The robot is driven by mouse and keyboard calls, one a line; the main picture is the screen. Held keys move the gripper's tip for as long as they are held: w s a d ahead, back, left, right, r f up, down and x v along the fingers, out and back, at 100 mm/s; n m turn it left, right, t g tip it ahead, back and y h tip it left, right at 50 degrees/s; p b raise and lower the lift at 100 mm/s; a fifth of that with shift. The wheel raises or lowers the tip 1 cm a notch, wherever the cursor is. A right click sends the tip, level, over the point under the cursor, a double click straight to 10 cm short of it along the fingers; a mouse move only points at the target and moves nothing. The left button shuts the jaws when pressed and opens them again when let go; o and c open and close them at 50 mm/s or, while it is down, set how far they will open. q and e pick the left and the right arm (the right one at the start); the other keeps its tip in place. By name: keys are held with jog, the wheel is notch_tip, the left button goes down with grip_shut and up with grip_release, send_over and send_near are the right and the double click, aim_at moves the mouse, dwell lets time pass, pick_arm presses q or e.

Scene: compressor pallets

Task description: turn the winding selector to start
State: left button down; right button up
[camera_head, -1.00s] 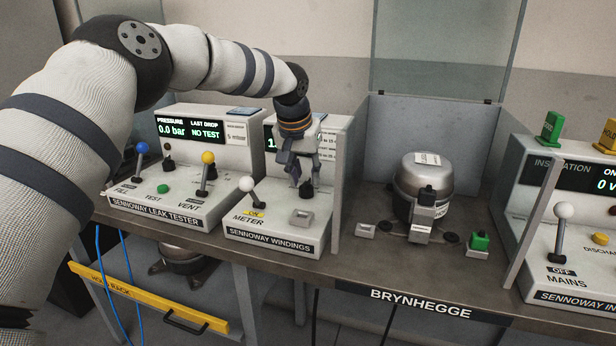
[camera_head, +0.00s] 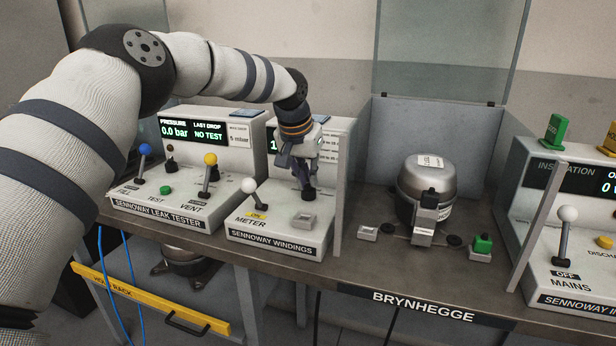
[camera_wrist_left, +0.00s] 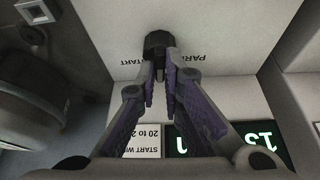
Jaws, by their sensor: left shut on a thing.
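The winding selector is a black knob (camera_head: 308,194) on the sloped top of the Sennoway Windings box (camera_head: 275,236). In the left wrist view the knob (camera_wrist_left: 158,42) stands between inverted labels, START on the left and one beginning PAR on the right, partly hidden. My left gripper (camera_head: 307,186) reaches down to it from above. The fingertips (camera_wrist_left: 160,66) are close together and shut on the selector. The fingers hide part of it, and I cannot tell which label it points to. My right gripper is not in view.
The white-knobbed meter lever (camera_head: 249,187) stands left of the selector, marked ON. The leak tester (camera_head: 170,208) adjoins on the left. A side panel (camera_head: 341,190) divides the box from the compressor (camera_head: 427,183) on the right.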

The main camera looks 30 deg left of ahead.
pick_arm(q)
jog(key=shift+f+m+h, duration=0.15)
jog(key=shift+m+h, duration=0.35)
jog(key=shift+m, duration=0.7)
jog(key=shift+a+f+m+h+b, duration=0.1)
jog(key=shift+m+h+b, duration=0.25)
jog(key=shift+m, duration=0.45)
jog(key=m+h+b, duration=0.1)
jog(key=m, duration=0.2)
jog(key=shift+m+g, duration=0.3)
jog(key=shift+g, duration=0.1)
jog(key=shift+m+h+b, duration=0.35)
jog(key=shift+m+b, duration=0.2)
jog(key=shift+m, duration=0.15)
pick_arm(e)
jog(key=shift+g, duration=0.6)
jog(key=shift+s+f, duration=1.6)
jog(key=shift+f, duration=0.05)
pick_arm(q)
jog(key=c, duration=1.7)
grip_release()
